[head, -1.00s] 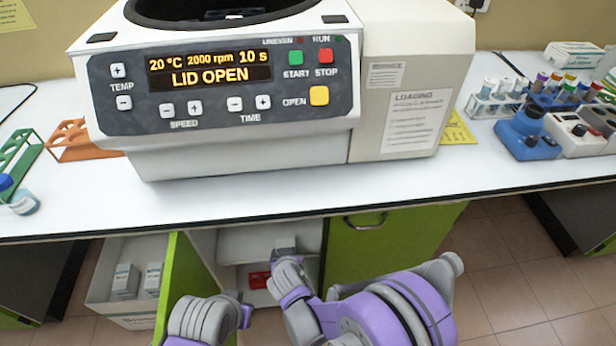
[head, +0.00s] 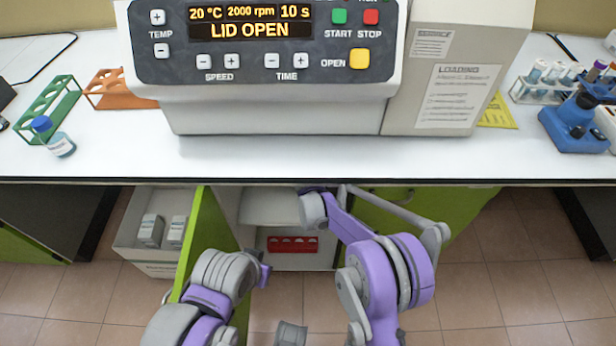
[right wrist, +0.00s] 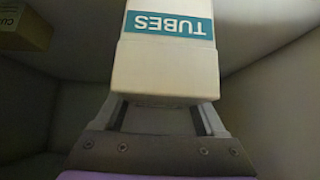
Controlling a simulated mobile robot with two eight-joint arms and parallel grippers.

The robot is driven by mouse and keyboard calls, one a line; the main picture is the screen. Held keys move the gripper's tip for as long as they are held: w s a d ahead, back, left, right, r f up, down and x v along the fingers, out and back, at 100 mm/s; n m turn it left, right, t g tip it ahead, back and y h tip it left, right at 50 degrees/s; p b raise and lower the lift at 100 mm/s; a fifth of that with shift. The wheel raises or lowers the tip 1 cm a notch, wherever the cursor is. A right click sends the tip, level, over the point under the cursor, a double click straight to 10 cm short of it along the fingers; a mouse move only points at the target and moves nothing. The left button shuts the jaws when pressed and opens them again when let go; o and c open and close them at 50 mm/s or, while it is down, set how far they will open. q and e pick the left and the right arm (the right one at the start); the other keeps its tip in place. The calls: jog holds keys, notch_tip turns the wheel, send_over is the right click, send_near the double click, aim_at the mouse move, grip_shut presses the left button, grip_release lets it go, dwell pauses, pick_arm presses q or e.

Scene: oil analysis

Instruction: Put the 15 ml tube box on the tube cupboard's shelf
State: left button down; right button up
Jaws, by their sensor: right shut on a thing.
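The tube box (right wrist: 168,75) is white with a teal band reading TUBES, seen upside down in the right wrist view. My right gripper (right wrist: 160,112) is shut on its lower end, one finger on each side. Grey walls surround it in that view. In the head view my right arm reaches under the bench towards the open cupboard (head: 250,215), with its green door swung out to the left. The pale shelf (head: 283,207) shows partly behind the arm. The box and right gripper are hidden there. My left arm is at the lower left, its fingers out of view.
A red rack (head: 293,244) sits low in the cupboard. A carton (right wrist: 25,25) shows at the upper left of the right wrist view. The bench edge (head: 300,182) overhangs the cupboard.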

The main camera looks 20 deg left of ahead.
jog(key=shift+f, duration=1.55)
jog(key=shift+b, duration=0.3)
jog(key=shift+f, duration=0.2)
jog(key=o, duration=1.6)
jog(key=shift+c, duration=0.2)
jog(key=shift+r, duration=0.3)
jog(key=p+v, duration=0.1)
jog(key=v, duration=0.6)
jog(key=shift+s+d, duration=0.1)
jog(key=shift+s, duration=0.15)
